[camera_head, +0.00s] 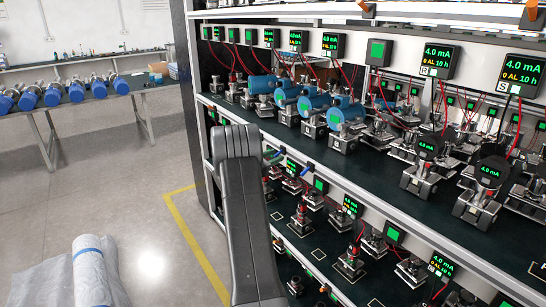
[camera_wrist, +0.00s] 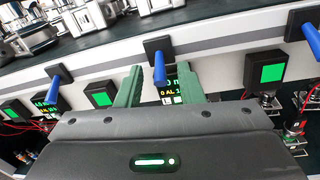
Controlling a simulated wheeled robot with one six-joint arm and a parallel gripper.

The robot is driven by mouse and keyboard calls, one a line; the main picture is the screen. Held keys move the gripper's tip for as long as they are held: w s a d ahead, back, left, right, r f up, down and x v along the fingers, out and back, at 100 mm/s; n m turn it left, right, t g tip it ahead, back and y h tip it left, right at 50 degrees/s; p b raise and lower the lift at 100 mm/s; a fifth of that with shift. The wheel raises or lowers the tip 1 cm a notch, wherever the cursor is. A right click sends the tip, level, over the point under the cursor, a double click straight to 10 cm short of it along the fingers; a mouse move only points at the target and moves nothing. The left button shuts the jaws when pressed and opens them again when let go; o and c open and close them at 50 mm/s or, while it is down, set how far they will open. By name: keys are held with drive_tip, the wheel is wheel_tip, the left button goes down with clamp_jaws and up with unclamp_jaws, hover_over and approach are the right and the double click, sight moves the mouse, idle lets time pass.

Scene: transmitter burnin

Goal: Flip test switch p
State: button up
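A blue-levered switch (camera_wrist: 159,66) on a dark square base sits on the shelf's pale front rail in the wrist view. My gripper (camera_wrist: 160,75) is open, with one green finger on each side of this lever in the picture. I cannot tell whether either finger touches it. A lit display (camera_wrist: 168,90) behind the fingers is partly hidden; the letter on its tag looks like an L. Similar blue-levered switches stand to the left (camera_wrist: 60,76) and right (camera_wrist: 312,38). I cannot read a letter p on any switch. In the head view my arm mostly hides the gripper.
The rack (camera_head: 330,165) holds rows of transmitters and lit displays on several shelves. Green-lit boxes (camera_wrist: 265,68) hang below the rail. Red cables run among the devices. A bench (camera_head: 95,92) with blue devices stands at the left. Wrapped material (camera_head: 90,270) lies at the lower left; the floor between is clear.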

clamp_jaws()
drive_tip(key=shift+r, duration=0.2)
wheel_tip(320, 180, up, 4)
drive_tip(key=g+y+p, duration=0.1)
drive_tip(key=y+p, duration=0.1)
drive_tip(key=p, duration=0.2)
drive_tip(key=g+y+p, duration=0.2)
drive_tip(key=p, duration=0.2)
drive_tip(key=g+y+p, duration=0.2)
drive_tip(key=p, duration=0.2)
drive_tip(key=shift+w+d+f+m, duration=0.15)
drive_tip(key=shift+f+m, duration=0.1)
drive_tip(key=shift+m, duration=0.15)
drive_tip(key=shift+w+d+r+g+y+p, duration=0.1)
drive_tip(key=shift+g+y+p, duration=0.05)
drive_tip(key=shift+g+y, duration=0.45)
drive_tip(key=shift+w+d+r+g+y+p, duration=0.1)
drive_tip(key=shift+g+y+p, duration=0.05)
drive_tip(key=shift+g+y, duration=0.45)
drive_tip(key=shift+y, duration=0.3)
